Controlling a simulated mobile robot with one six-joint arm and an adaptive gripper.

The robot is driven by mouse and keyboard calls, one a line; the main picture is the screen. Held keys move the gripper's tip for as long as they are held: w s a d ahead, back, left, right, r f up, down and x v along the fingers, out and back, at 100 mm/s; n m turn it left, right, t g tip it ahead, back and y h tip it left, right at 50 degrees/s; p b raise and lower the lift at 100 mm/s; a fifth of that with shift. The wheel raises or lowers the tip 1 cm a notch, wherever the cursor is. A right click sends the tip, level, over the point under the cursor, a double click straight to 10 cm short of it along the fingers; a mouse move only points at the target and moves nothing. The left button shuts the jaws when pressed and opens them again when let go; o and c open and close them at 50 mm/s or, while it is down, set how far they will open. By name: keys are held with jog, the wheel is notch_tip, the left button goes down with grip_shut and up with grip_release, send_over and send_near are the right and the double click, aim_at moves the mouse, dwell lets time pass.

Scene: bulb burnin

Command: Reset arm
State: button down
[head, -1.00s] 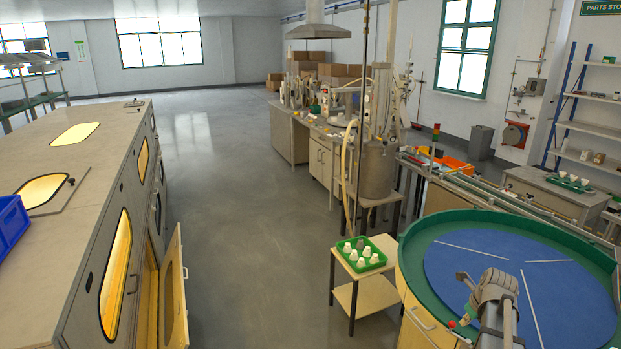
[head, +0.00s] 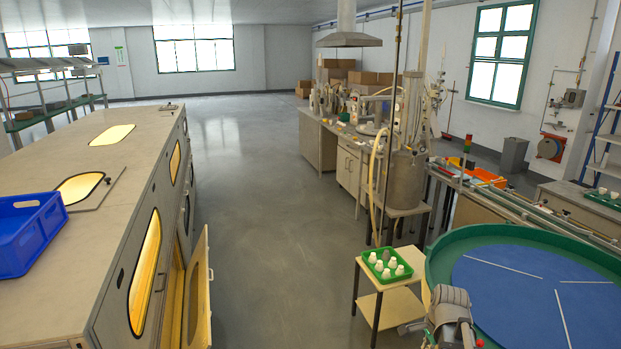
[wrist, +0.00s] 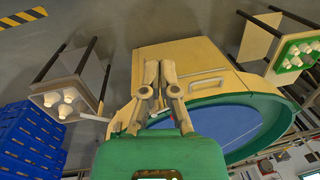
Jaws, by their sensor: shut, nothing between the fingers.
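My gripper (wrist: 160,72) shows in the wrist view with its two grey fingers together and nothing between them. It points toward the pale wooden side of the round table, whose green rim (wrist: 262,99) and blue top (wrist: 222,127) lie just beyond it. In the head view, part of my arm (head: 450,312) stands at the bottom right, in front of the round table's blue top (head: 525,285). I cannot make out the fingertips clearly there.
A small two-tier stand (head: 397,301) holds a green tray (head: 370,268) of white bulb-like pieces, left of the round table. A blue crate (head: 28,237) sits on the long cabinet (head: 105,185), whose door (head: 198,290) hangs open. The floor between is clear.

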jog(key=s+a+n+g, duration=0.1)
jog(key=s+a+n, duration=0.4)
jog(key=a+n, duration=0.8)
jog(key=shift+a+n+h, duration=0.4)
jog(key=shift+n, duration=0.9)
jog(key=shift+f, duration=0.1)
